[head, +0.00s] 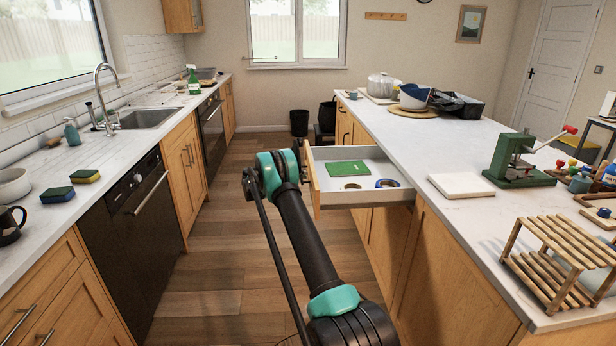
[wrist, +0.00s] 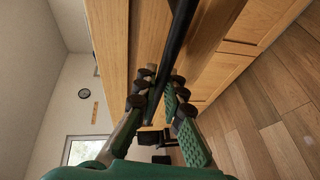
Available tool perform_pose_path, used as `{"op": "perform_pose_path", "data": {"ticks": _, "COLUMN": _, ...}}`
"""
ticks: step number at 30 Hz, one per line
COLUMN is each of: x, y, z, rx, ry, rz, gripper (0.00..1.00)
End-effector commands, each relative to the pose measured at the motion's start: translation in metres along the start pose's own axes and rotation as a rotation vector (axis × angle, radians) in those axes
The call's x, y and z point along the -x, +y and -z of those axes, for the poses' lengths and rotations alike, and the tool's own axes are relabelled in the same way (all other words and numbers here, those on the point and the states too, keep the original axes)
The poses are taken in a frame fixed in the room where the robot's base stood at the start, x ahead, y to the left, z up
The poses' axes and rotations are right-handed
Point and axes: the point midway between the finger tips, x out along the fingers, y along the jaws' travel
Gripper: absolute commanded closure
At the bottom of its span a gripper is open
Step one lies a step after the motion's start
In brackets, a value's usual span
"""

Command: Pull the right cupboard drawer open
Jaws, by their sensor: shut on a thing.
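The drawer (head: 336,196) of the wooden island stands pulled out into the aisle. Its wooden front (head: 311,186) faces left, and its white inside is in view. In it lie a green flat pad (head: 347,168), a brown ring (head: 352,185) and a blue tape roll (head: 387,183). My gripper (wrist: 163,90) is shut on the dark bar handle (wrist: 180,38) in the wrist view, with a finger on each side of it. In the head view my arm hides part of the drawer front, and the gripper shows only in part beside it.
The island top (head: 430,150) holds a white slab (head: 460,186), a green press (head: 515,160) and a wooden rack (head: 560,262). The left counter (head: 95,170) has a sink and sponges. The wooden floor (head: 225,235) between them is clear, with dark bins (head: 299,122) at the far end.

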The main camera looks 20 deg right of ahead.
Motion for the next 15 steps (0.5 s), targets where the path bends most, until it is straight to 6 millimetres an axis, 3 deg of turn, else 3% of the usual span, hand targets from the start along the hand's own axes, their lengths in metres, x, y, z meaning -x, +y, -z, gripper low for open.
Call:
{"op": "perform_pose_path", "data": {"ticks": 13, "x": 0.0033, "y": -0.0012, "z": 0.0013, "rx": 0.0, "ry": 0.0, "rz": 0.001, "gripper": 1.0}}
{"op": "perform_pose_path", "data": {"ticks": 14, "x": 0.0033, "y": -0.0012, "z": 0.0013, "rx": 0.0, "ry": 0.0, "rz": 0.001, "gripper": 0.87}}
{"op": "perform_pose_path", "data": {"ticks": 15, "x": 0.0033, "y": -0.0012, "z": 0.0013, "rx": 0.0, "ry": 0.0, "rz": 0.001, "gripper": 0.82}}
